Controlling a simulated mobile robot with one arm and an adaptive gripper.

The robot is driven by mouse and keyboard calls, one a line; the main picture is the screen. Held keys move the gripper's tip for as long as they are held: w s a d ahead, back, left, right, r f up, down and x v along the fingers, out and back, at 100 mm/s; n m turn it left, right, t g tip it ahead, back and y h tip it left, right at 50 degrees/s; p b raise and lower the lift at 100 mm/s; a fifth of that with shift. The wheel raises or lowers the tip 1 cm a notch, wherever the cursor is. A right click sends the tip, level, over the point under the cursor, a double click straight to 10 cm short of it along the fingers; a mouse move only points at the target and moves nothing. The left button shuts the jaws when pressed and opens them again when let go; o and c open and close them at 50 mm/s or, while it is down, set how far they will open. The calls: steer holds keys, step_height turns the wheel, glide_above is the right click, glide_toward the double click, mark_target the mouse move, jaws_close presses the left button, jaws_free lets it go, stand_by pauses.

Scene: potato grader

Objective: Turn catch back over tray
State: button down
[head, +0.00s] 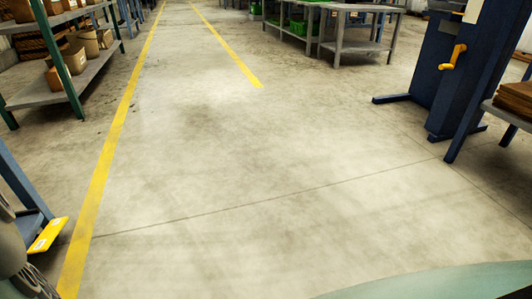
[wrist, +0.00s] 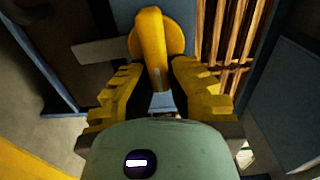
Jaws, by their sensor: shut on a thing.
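The catch, a yellow lever (wrist: 151,45) on a round yellow hub, shows at the top middle of the wrist view. My gripper (wrist: 155,72) has its two yellow, jagged fingers on either side of the lever and is shut on it. The lever runs from the hub down between the fingers towards my palm. Brown wooden slats (wrist: 222,35), perhaps part of the tray, show to the right of the hub. The contact on the lever's lower end is partly hidden by the fingers. My gripper is not seen in the head view.
A blue machine post with a yellow crank handle (head: 453,57) stands at the right of the head view. A shelf with boxes (head: 70,82) is at the left. Grey benches (head: 340,40) stand at the back. The concrete floor between is clear.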

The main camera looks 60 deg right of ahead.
steer(key=shift+w+f+m, duration=0.15)
steer(key=shift+f+m, duration=0.1)
steer(key=shift+m, duration=0.15)
steer(key=c, duration=0.9)
jaws_free()
steer(key=shift+w+a+r, duration=0.1)
steer(key=shift+r, duration=0.05)
steer(key=shift+r, duration=0.1)
